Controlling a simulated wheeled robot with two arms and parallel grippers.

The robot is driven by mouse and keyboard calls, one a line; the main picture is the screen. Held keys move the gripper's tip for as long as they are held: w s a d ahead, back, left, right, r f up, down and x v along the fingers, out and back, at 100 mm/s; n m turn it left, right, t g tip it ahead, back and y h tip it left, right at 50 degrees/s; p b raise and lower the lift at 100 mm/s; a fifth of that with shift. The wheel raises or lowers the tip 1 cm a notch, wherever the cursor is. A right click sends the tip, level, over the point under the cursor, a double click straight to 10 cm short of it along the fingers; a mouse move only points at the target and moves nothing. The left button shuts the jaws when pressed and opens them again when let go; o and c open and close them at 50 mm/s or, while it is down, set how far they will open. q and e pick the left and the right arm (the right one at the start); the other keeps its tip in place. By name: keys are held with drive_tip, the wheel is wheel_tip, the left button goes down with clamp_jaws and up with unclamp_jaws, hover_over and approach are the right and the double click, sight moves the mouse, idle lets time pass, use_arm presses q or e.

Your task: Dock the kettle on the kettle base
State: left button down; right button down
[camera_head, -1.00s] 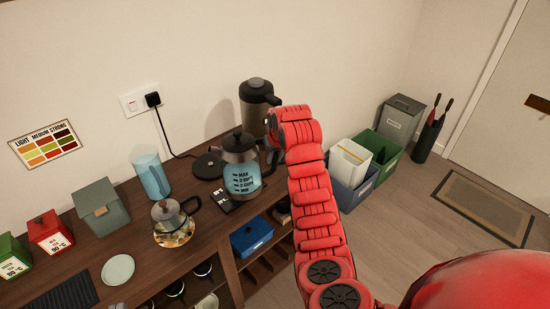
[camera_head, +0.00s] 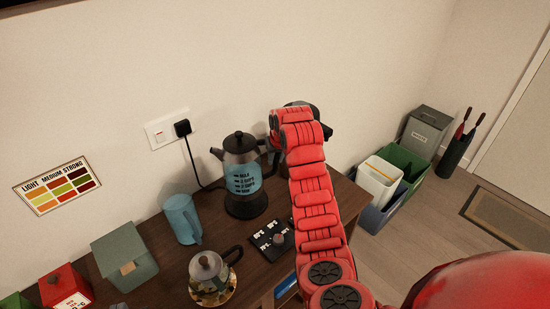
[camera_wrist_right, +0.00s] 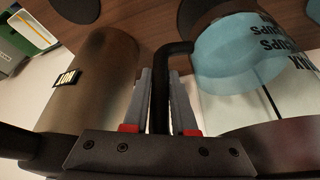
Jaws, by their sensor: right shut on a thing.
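The kettle (camera_head: 242,178), grey with a black lid and a blue marked window, stands upright near the wall at the back of the counter. My right gripper (camera_wrist_right: 161,108) is shut on its black handle (camera_wrist_right: 160,85), which runs between the two fingers in the right wrist view; the kettle body (camera_wrist_right: 235,60) is to the right there. In the head view my red right arm hides most of this gripper. The round black kettle base is largely hidden under the kettle; I cannot tell whether the kettle is seated on it or just above. My left gripper is out of view.
A dark steel flask (camera_wrist_right: 95,80) is close beside my gripper, half hidden by my arm in the head view. A black tray (camera_head: 270,240), a glass pot (camera_head: 211,275), a blue jug (camera_head: 182,218) and a grey-green box (camera_head: 124,256) stand nearby. A cord runs from the wall plug (camera_head: 183,128).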

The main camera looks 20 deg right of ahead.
sight(277, 171)
drive_tip(key=shift+s+f, duration=0.1)
drive_tip(key=shift+f, duration=0.5)
wheel_tip(277, 171, down, 2)
drive_tip(key=shift+f, duration=0.95)
drive_tip(key=shift+b, duration=0.65)
idle(0.4)
drive_tip(key=shift+f+b, duration=0.3)
drive_tip(key=shift+f, duration=0.3)
idle(0.4)
drive_tip(key=c, duration=1)
unclamp_jaws()
